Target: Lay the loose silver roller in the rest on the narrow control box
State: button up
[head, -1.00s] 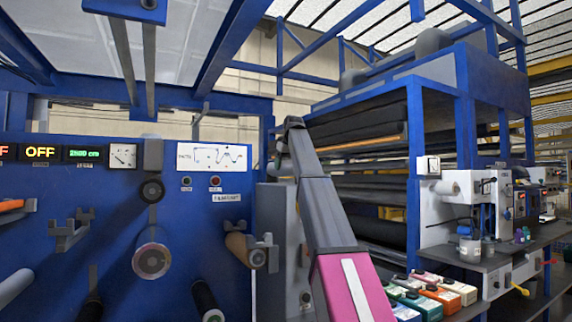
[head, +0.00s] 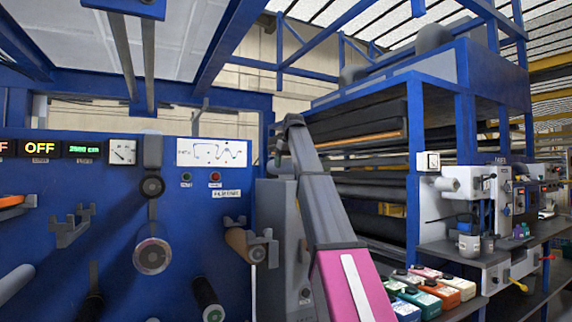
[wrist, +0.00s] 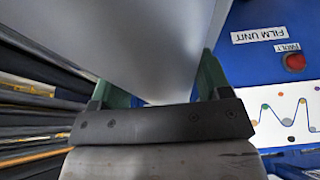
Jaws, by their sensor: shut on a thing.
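In the wrist view my gripper (wrist: 155,88) has a green finger on each side of a broad, smooth silver-grey surface. I take this for the silver roller (wrist: 150,40); it is held close to the camera and its ends do not show. I cannot make out the rest on the box.
The blue film unit panel (head: 120,200) stands left, with forked brackets (head: 70,230) and several rollers sticking out. A blue rack (head: 465,140) of dark rolls is behind my arm. A shelf at right holds coloured boxes (head: 430,290) and cups.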

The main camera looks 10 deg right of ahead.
jog(key=shift+f, duration=0.45)
dwell(0.3)
jog(key=o, duration=1.4)
jog(key=shift+c, duration=0.2)
